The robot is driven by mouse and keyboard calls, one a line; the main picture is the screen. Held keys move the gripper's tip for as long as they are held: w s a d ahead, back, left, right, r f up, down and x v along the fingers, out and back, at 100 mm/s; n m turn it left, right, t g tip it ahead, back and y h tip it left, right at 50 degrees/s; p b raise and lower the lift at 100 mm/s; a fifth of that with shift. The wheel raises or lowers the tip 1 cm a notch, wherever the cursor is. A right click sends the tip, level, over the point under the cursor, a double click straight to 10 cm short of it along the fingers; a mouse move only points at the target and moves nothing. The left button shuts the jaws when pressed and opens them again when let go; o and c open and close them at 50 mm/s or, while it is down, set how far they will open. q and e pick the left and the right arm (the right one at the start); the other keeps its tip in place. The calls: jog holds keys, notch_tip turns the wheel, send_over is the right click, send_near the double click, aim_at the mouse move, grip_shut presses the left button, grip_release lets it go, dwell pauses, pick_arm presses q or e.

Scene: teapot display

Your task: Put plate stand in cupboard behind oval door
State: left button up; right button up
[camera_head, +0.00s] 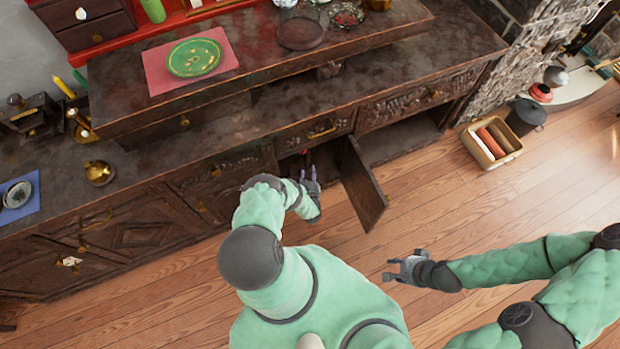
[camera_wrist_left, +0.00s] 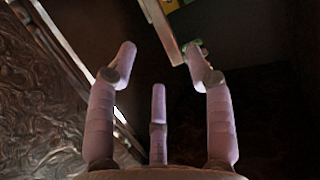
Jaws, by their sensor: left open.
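My left gripper (camera_head: 309,172) is at the front of an open cupboard in the long dark sideboard (camera_head: 224,148). An open door (camera_head: 362,185) stands out just to its right. In the left wrist view the gripper's fingers (camera_wrist_left: 160,60) are spread with nothing between them. A light wooden strip (camera_wrist_left: 162,30) lies beyond the fingertips; I cannot tell what it belongs to. I cannot make out a plate stand for certain, nor an oval on the open door. My right gripper (camera_head: 389,269) is over the floor, its fingers apart and empty.
A green plate (camera_head: 194,58) lies on a pink mat (camera_head: 160,75) on the sideboard. Another open compartment (camera_head: 400,138) is right of the open door. A crate of rolls (camera_head: 470,144) and a dark bucket (camera_head: 525,117) stand on the floor at right. Floor between is clear.

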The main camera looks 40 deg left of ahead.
pick_arm(q)
jog(key=w+d+r+m+g+h, duration=0.25)
jog(key=w+d+h, duration=0.25)
jog(key=d, duration=0.4)
jog(key=s+d+r+g+h, duration=0.2)
jog(key=s+d+r+h, duration=0.15)
jog(key=d+r, duration=0.5)
jog(key=s+d+r+m+g+h, duration=0.1)
jog(key=s+d+r+g, duration=0.1)
jog(key=s+d+r, duration=0.2)
jog(key=s+d+r+m+g+h, duration=0.1)
jog(key=s+d+r, duration=0.3)
jog(key=s+r, duration=0.4)
jog(key=s+d+r+m+g+h, duration=0.1)
jog(key=s+d+r+g+h, duration=0.1)
jog(key=s+r, duration=0.4)
jog(key=s+d+g, duration=0.1)
jog(key=s+d, duration=0.1)
jog(key=s, duration=0.2)
jog(key=shift+s+d+h, duration=0.15)
jog(key=shift+d+h, duration=0.2)
jog(key=shift+r+g, duration=0.15)
jog(key=shift+g, duration=0.1)
